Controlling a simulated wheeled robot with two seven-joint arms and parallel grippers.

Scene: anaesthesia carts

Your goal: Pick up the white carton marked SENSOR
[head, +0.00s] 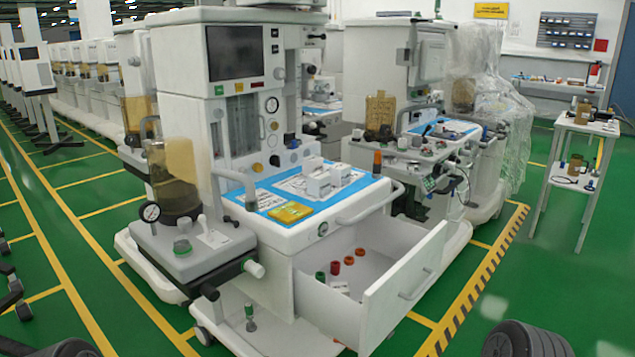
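A small group of white cartons (320,184) stands on the blue mat (275,199) on top of the nearest anaesthesia cart. The cartons stand close together, and their print is too small to read, so I cannot tell which is marked SENSOR. A white printed sheet lies under or beside them, and a yellow packet (290,212) lies in front of them to the left. Neither of my grippers can be made out. Dark rounded parts at the bottom left and bottom right edges may be my arms.
The cart's front drawer (405,285) is open, with red and green small items inside. A push handle (370,205) borders the worktop's right side. A second cart (385,140) stands behind right, a side table (586,125) at far right.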

